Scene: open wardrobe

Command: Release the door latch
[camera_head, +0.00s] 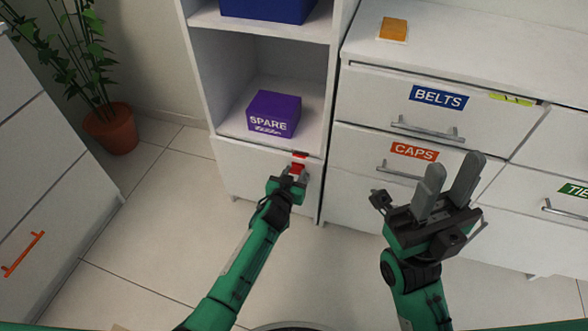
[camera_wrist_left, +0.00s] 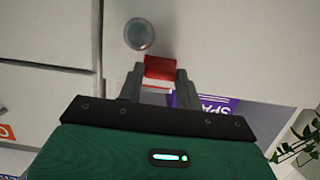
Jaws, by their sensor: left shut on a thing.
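The red door latch (camera_head: 299,155) is at the top right of the white lower door (camera_head: 245,172) of the tall cabinet. My left gripper (camera_head: 292,175) reaches up to it and hides part of it. In the left wrist view the red latch (camera_wrist_left: 160,68) sits between the two grey fingertips of my left gripper (camera_wrist_left: 159,80), which is shut on it. The lower door looks closed. My right gripper (camera_head: 447,190) is open and empty, in front of the drawers.
A purple SPARE box (camera_head: 273,114) stands on the shelf above the door. A drawer unit with BELTS (camera_head: 438,97) and CAPS (camera_head: 414,152) labels is to the right. A potted plant (camera_head: 111,128) is at the left. A round grey knob (camera_wrist_left: 139,33) shows near the latch. Floor in front is clear.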

